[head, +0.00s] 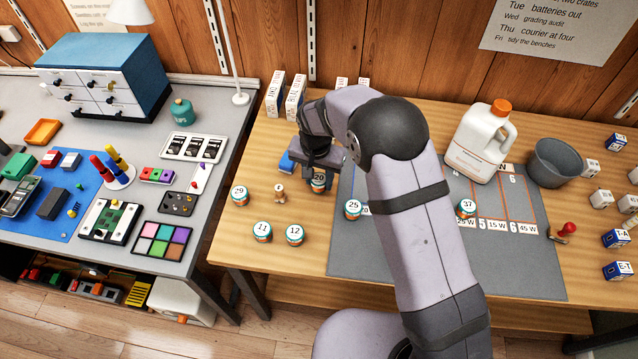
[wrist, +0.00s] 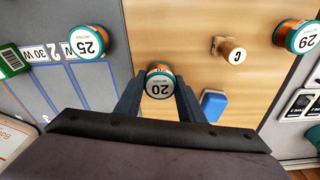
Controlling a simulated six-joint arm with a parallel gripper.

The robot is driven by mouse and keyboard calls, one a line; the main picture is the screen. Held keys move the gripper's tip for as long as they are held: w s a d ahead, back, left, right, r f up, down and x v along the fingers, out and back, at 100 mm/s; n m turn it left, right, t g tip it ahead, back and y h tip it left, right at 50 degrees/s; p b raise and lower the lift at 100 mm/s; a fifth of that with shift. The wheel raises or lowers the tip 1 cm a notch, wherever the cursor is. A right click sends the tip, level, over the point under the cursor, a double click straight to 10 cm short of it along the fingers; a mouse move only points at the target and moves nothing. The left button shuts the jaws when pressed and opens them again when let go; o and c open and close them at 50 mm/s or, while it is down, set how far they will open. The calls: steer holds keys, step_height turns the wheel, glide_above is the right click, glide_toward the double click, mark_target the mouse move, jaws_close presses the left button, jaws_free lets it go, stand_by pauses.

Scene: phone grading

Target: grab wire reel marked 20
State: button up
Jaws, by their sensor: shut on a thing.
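The wire reel marked 20 (head: 318,181) stands upright at the back of the wooden bench, with a white top label and orange wire below. In the wrist view the reel (wrist: 159,82) sits between the two fingers of my gripper (wrist: 158,88), which is shut on its sides. In the head view my gripper (head: 320,165) reaches down over the reel and partly hides it. I cannot tell whether the reel's base touches the bench.
Reel 25 (head: 353,209) stands on the grey mat (head: 430,255). Reel 29 (head: 239,195), reel 11 (head: 262,231) and reel 12 (head: 294,235) stand on the wood. A wooden stamp (head: 280,193) and a blue block (head: 286,163) are close to my gripper.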

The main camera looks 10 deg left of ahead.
mark_target(319, 179)
step_height(319, 179, up, 8)
steer(key=shift+f+b, duration=0.1)
steer(key=shift+b, duration=0.7)
